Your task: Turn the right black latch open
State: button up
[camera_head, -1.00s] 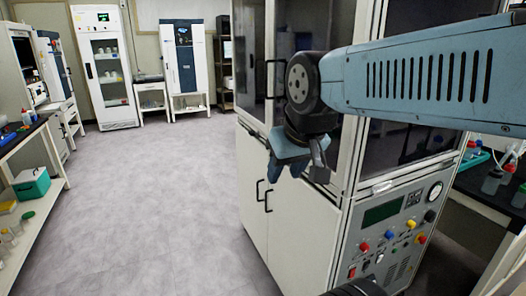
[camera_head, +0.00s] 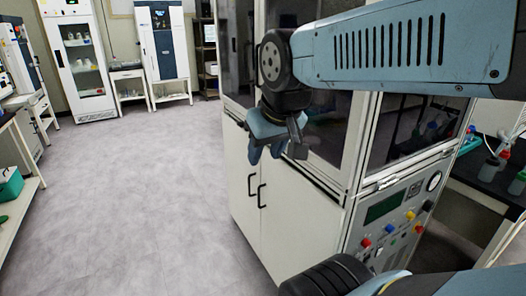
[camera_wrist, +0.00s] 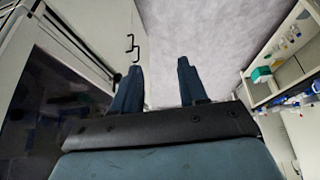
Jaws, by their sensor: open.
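I cannot make out a black latch for certain in either current view. A tall white cabinet (camera_head: 275,225) with dark glass doors stands close in front and to the right in the head view. Two black bar handles (camera_head: 256,190) are on its lower white doors; a handle also shows in the wrist view (camera_wrist: 131,46). My gripper (camera_wrist: 159,66) is open and empty, its two blue fingers apart with grey floor between them. In the head view my gripper (camera_head: 267,153) hangs in front of the cabinet's glass front and hides part of it.
A control panel (camera_head: 395,222) with coloured knobs is on the cabinet's near side. A glass-door fridge (camera_head: 80,60) and a blue-and-white machine (camera_head: 162,45) stand at the back. Shelving with a green box (camera_head: 9,185) is at the left. The grey floor (camera_head: 150,190) between is clear.

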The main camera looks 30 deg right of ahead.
jog(key=w+d+f+n+g+h, duration=0.25)
jog(key=w+f+n+h, duration=0.4)
jog(key=w, duration=0.45)
jog(key=w+d+f+n+g+h, duration=0.1)
jog(key=w+d+f+n+h, duration=0.2)
jog(key=w+f+n+h, duration=0.6)
jog(key=w+d+f+n+g+h, duration=0.1)
jog(key=w+d+f+n+h, duration=0.15)
jog(key=w+f, duration=0.7)
jog(key=w+d+r, duration=0.1)
jog(key=d, duration=0.3)
jog(key=w+d+r, duration=0.1)
jog(key=d, duration=0.4)
jog(key=w+d+r, duration=0.1)
jog(key=w+d, duration=0.1)
jog(key=d, duration=0.2)
jog(key=shift+d+r, duration=0.15)
jog(key=shift+r, duration=0.1)
jog(key=shift+w, duration=0.1)
grip_shut()
